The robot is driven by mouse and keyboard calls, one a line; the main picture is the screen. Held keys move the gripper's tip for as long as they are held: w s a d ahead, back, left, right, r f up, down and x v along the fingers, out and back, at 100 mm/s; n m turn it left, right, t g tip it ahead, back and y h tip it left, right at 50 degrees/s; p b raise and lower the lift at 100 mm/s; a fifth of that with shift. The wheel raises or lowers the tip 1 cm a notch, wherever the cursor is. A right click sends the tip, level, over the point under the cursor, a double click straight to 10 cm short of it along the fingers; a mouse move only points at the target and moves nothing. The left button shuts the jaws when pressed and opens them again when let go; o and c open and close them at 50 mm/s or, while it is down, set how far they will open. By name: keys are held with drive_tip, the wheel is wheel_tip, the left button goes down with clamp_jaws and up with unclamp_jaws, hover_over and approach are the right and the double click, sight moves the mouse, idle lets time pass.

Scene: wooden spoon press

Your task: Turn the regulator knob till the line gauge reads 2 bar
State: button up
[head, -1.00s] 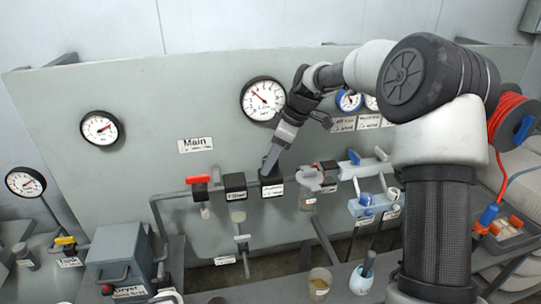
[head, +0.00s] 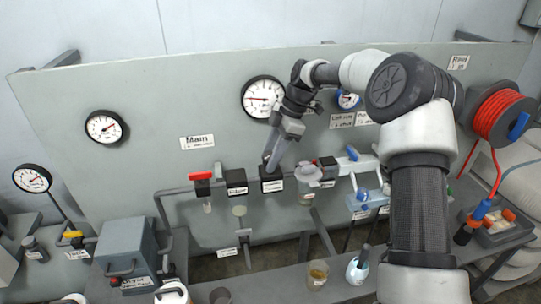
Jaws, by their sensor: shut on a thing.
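The regulator (head: 271,185) is a dark block with a white label on the pipe run, right of the filter block. My gripper (head: 268,164) points down at its top, shut on the regulator knob. The fingers hide most of the knob. The line gauge (head: 263,98) is the large white dial above, with a red needle. The needle points almost straight left. The scale figures are too small to read surely. My wrist covers the dial's lower right edge.
A red-handled valve (head: 201,176) and the filter block (head: 236,183) stand left of the regulator. A grey lubricator-like unit (head: 307,175) stands close on its right. A red hose reel (head: 502,116) hangs at far right. A cup (head: 317,274) stands on the bench.

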drive_tip(key=o, duration=1.1)
drive_tip(key=shift+c, duration=0.2)
drive_tip(key=shift+r, duration=0.1)
drive_tip(key=p+v, duration=0.1)
drive_tip(key=v, duration=1.6)
drive_tip(key=shift+r, duration=0.15)
